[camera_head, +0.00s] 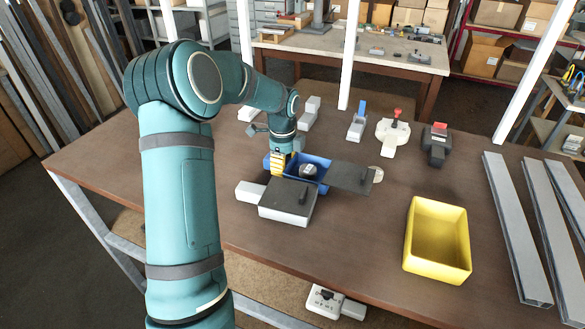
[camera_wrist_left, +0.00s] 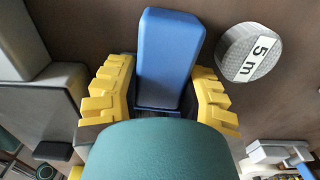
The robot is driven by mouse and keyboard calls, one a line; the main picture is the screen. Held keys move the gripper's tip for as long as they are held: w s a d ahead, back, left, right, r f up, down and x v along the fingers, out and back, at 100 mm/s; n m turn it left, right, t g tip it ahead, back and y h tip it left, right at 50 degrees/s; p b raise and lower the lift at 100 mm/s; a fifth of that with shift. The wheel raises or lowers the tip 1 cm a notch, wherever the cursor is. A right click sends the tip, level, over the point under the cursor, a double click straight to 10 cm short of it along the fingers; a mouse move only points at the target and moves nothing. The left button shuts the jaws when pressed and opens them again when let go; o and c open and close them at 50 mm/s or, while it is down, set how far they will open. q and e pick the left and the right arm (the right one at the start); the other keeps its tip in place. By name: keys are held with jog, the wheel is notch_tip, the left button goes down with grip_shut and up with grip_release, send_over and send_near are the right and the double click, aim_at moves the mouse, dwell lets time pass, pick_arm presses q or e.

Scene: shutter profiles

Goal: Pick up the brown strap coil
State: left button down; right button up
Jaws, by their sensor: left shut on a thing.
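My left gripper (camera_head: 282,165) is low over the middle of the table, its yellow fingers pointing down. In the left wrist view its fingers (camera_wrist_left: 160,100) are closed on a blue block-like thing (camera_wrist_left: 168,55). This blue thing (camera_head: 322,166) shows partly beside the fingers in the head view. No other brown coil shows clearly. My right gripper is out of view.
A grey-lidded box (camera_head: 288,198) stands just in front of my left gripper, with the dark plate (camera_head: 352,178) to its right. A yellow bin (camera_head: 438,240) stands further right, then long metal profiles (camera_head: 515,225). Several tools line the back edge.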

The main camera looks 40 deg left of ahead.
pick_arm(q)
notch_tip(320, 180, up, 10)
jog(key=shift+f+p, duration=0.2)
jog(key=shift+p, duration=0.2)
jog(key=shift+r, duration=0.25)
